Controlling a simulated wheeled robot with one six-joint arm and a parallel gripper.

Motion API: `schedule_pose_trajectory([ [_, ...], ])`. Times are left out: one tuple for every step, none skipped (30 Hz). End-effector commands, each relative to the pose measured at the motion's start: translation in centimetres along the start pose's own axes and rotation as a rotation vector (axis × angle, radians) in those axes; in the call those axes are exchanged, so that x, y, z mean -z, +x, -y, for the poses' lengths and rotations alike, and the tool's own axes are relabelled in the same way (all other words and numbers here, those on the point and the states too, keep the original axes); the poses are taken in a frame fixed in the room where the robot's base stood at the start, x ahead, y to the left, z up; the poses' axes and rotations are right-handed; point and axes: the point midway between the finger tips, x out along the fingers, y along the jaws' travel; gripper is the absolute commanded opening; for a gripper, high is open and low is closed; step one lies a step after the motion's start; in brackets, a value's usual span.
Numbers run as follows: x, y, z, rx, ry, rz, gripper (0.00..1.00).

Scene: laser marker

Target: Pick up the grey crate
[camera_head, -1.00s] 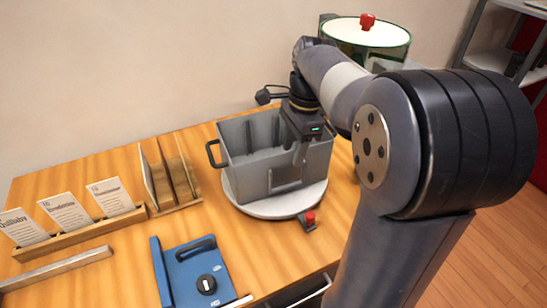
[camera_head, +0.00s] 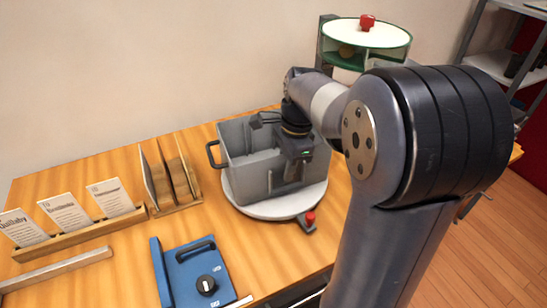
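The grey crate (camera_head: 248,178) stands upright on a round white turntable (camera_head: 262,208) in the middle of the wooden table. It is open at the top and has a dark handle on its left side. My gripper (camera_head: 290,182) points down at the right part of the crate, low over its front right side. The fingers are small and dark against the grey wall, and I cannot tell whether they are apart or closed on it. My wrist and arm hide the crate's right end.
A blue device (camera_head: 190,272) with a black knob lies at the front. A wooden card holder (camera_head: 80,232) and a wooden rack (camera_head: 172,185) stand to the left. A red button (camera_head: 310,217) sits by the turntable. A white-topped round carousel (camera_head: 366,34) stands behind my arm.

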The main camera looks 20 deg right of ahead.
Motion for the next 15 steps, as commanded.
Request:
schedule_pose_trajectory([
  [0.0, -0.01, 0.0, 0.0, 0.0, 0.0, 0.17],
  [0.0, -0.02, 0.0, 0.0, 0.0, 0.0, 0.14],
  [0.0, -0.02, 0.0, 0.0, 0.0, 0.0, 0.11],
  [0.0, -0.02, 0.0, 0.0, 0.0, 0.0, 0.09],
  [0.0, -0.02, 0.0, 0.0, 0.0, 0.0, 0.06],
  [0.0, -0.02, 0.0, 0.0, 0.0, 0.0, 0.03],
  [0.0, -0.02, 0.0, 0.0, 0.0, 0.0, 0.0],
  [0.0, -0.02, 0.0, 0.0, 0.0, 0.0, 0.0],
  [0.0, -0.02, 0.0, 0.0, 0.0, 0.0, 0.0],
  [0.0, -0.02, 0.0, 0.0, 0.0, 0.0, 0.0],
  [0.0, -0.02, 0.0, 0.0, 0.0, 0.0, 0.0],
  [0.0, -0.02, 0.0, 0.0, 0.0, 0.0, 0.0],
  [0.0, -0.02, 0.0, 0.0, 0.0, 0.0, 0.0],
  [0.0, -0.02, 0.0, 0.0, 0.0, 0.0, 0.0],
  [0.0, -0.02, 0.0, 0.0, 0.0, 0.0, 0.0],
])
